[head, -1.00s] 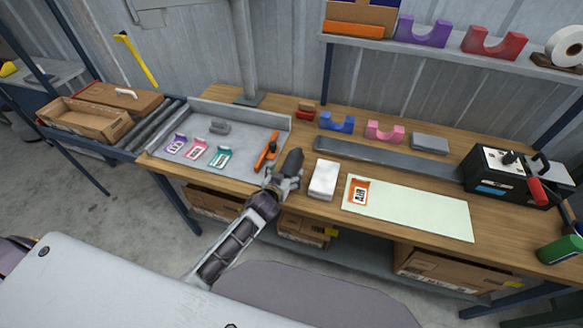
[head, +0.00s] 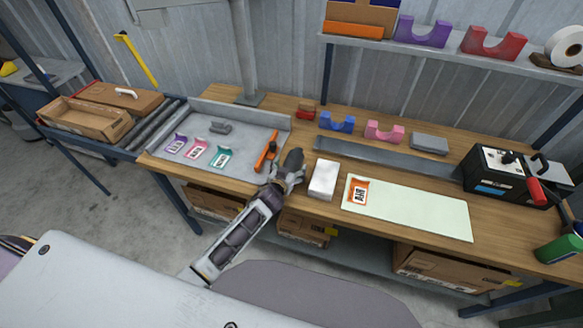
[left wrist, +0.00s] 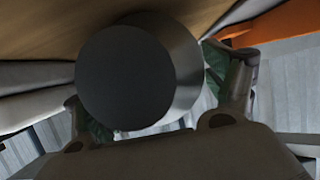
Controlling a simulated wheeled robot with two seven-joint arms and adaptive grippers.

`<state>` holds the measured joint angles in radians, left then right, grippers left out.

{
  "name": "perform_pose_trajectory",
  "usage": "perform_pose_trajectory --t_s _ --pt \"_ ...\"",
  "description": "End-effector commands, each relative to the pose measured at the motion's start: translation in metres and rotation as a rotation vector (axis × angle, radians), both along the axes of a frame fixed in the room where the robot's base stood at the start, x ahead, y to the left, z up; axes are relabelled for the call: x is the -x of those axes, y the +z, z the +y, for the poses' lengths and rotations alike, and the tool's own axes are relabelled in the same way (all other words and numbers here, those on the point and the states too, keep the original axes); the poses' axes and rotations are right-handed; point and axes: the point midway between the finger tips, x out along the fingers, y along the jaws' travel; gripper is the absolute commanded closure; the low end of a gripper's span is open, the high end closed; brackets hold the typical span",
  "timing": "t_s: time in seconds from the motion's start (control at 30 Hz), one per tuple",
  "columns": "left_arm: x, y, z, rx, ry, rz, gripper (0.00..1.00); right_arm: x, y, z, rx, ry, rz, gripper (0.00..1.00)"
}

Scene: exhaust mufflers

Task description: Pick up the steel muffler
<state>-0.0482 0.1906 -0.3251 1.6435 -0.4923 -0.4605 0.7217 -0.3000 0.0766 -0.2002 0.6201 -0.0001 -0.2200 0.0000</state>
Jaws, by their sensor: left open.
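The steel muffler is a dark cylinder (head: 293,158) at the front of the workbench, just right of the grey tray's orange-handled tool. In the left wrist view its round dark end (left wrist: 125,80) faces the camera, with a lighter grey side behind it. My left gripper (head: 289,174) is at the muffler's near end. Its fingers, with green inner pads, stand open on either side of the muffler in the left wrist view (left wrist: 158,105). Contact with the pads cannot be made out. The muffler's lower part is hidden by the gripper. My right gripper is not in view.
A grey tray (head: 205,108) with coloured tags is to the left. A white block (head: 323,180) stands close on the right, beside a pale mat (head: 420,212). Blue (head: 337,123) and pink (head: 384,131) cradles stand behind. A black machine (head: 500,178) is at the right.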

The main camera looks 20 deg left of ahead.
Motion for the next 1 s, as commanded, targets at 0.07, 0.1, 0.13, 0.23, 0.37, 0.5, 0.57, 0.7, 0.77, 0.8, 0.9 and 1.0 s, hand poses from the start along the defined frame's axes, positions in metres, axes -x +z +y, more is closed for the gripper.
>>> perform_pose_trajectory --t_s 0.07,0.1,0.13,0.23,0.37,0.5,0.57,0.7,0.77,0.8,0.9,1.0 --pt "0.0001 0.0 0.0 0.0 0.0 0.0 0.16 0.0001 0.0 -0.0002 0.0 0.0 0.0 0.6" --pt "0.0001 0.0 0.0 0.0 0.0 0.0 0.19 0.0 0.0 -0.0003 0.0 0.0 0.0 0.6" --pt "0.0001 0.0 0.0 0.0 0.0 0.0 0.23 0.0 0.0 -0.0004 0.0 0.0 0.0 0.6" --pt "0.0001 0.0 0.0 0.0 0.0 0.0 0.36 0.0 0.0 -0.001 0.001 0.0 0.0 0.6" --pt "0.0001 0.0 0.0 0.0 0.0 0.0 0.53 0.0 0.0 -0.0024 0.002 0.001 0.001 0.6" --pt "0.0001 0.0 0.0001 0.0 0.0 0.0 0.71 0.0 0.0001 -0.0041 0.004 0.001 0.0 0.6" --pt "0.0001 0.0 0.0001 0.0 0.0 0.0 0.79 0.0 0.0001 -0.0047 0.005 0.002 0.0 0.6" --pt "-0.0006 0.0017 -0.0001 0.0 -0.001 -0.003 0.8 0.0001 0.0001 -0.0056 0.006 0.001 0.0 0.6" --pt "-0.0006 0.0017 -0.0001 0.0 -0.001 -0.003 0.8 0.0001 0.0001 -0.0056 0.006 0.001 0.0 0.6" --pt "-0.0006 0.0019 -0.0001 0.0 0.0 -0.003 0.8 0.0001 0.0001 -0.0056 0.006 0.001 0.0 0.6" --pt "-0.0007 0.0037 0.0 0.0 0.0 -0.003 0.8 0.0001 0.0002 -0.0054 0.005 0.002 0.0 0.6" --pt "-0.0008 0.0083 0.0 0.001 0.0 -0.004 0.8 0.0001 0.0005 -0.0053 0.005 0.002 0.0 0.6"
